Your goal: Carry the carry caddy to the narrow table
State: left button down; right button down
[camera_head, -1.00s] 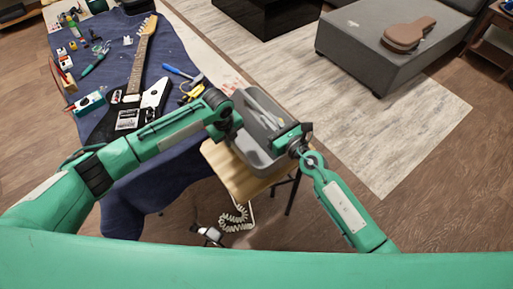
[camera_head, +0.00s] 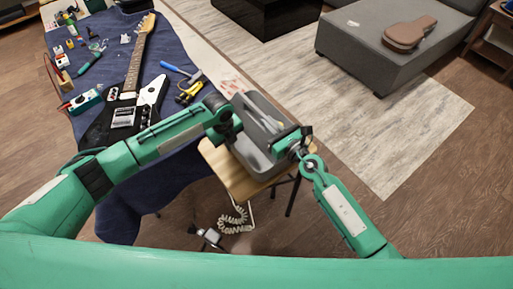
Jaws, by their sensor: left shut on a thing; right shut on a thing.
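The grey carry caddy (camera_head: 254,157) is a box with a central handle (camera_head: 262,122). It is over or on the narrow wooden-topped table (camera_head: 219,170) in the middle of the view; I cannot tell whether it touches the top. My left gripper (camera_head: 229,128) is at the caddy's left side and shut on it. My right gripper (camera_head: 291,139) is at its right side and shut on it. The fingertips are mostly hidden by the wrists.
A table with a blue cloth (camera_head: 184,57) stands to the left, bearing a black electric guitar (camera_head: 127,112), blue-handled tool (camera_head: 176,68), yellow-handled tool (camera_head: 189,92) and small items. A coiled cord (camera_head: 235,217) hangs below the wooden top. A grey sofa (camera_head: 365,55) holds a brown guitar case (camera_head: 409,33).

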pick_arm(q)
jog(key=shift+w+d+f+b, duration=0.1)
jog(key=shift+d+f+b, duration=0.15)
jog(key=shift+f+b, duration=0.1)
pick_arm(e)
jog(key=shift+s+a+f, duration=0.2)
jog(key=shift+a+f, duration=0.1)
jog(key=shift+f, duration=0.35)
pick_arm(q)
jog(key=c, duration=1.6)
grip_release()
pick_arm(e)
jog(key=c, duration=1.5)
grip_release()
pick_arm(q)
jog(key=shift+a, duration=0.15)
pick_arm(e)
jog(key=shift+d+r, duration=0.15)
jog(key=shift+w, duration=0.1)
